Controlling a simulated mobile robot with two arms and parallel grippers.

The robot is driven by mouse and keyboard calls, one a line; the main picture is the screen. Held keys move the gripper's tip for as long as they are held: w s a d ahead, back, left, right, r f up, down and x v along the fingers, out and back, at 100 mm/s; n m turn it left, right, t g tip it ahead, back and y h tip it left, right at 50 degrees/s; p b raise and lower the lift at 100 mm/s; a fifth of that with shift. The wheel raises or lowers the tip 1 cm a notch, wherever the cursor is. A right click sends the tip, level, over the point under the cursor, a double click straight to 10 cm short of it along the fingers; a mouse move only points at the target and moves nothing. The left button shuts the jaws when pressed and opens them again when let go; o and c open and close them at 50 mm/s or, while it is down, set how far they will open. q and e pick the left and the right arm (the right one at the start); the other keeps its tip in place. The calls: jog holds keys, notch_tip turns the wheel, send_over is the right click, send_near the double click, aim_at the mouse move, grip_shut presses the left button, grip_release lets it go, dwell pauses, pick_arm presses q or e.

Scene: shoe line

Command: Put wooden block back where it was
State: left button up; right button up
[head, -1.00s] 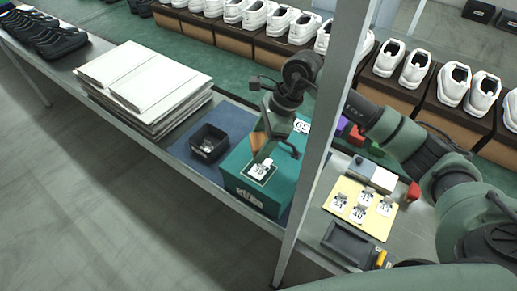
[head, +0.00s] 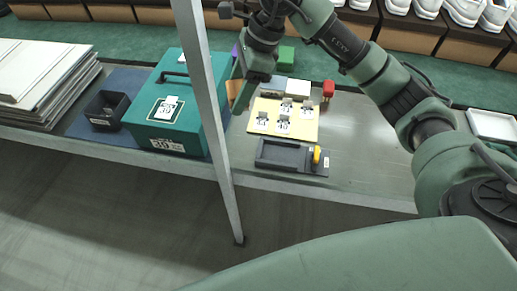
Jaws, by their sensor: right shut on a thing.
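The wooden block (head: 233,89) is a small orange-brown piece in my right gripper (head: 239,97), in the head view just right of the metal post. The gripper is shut on it, pointing down, and appears above the bench between the teal box (head: 176,105) and the yellow board (head: 262,107). The post and the gripper hide part of the block. Whether the block touches the bench, I cannot tell. My left gripper is not in view.
The slanted metal post (head: 205,90) stands close to the gripper. The yellow board bears several number tags. A dark tray (head: 282,155) with a yellow-handled piece is in front. A red object (head: 328,90), a green block (head: 286,55) and a black bin (head: 107,108) are nearby. Bare bench lies right.

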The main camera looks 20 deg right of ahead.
aim_at(238, 151)
notch_tip(238, 151, down, 19)
jog(key=shift+f+p, duration=0.15)
jog(key=shift+p, duration=0.85)
jog(key=shift+f, duration=0.2)
jog(key=o, duration=1.2)
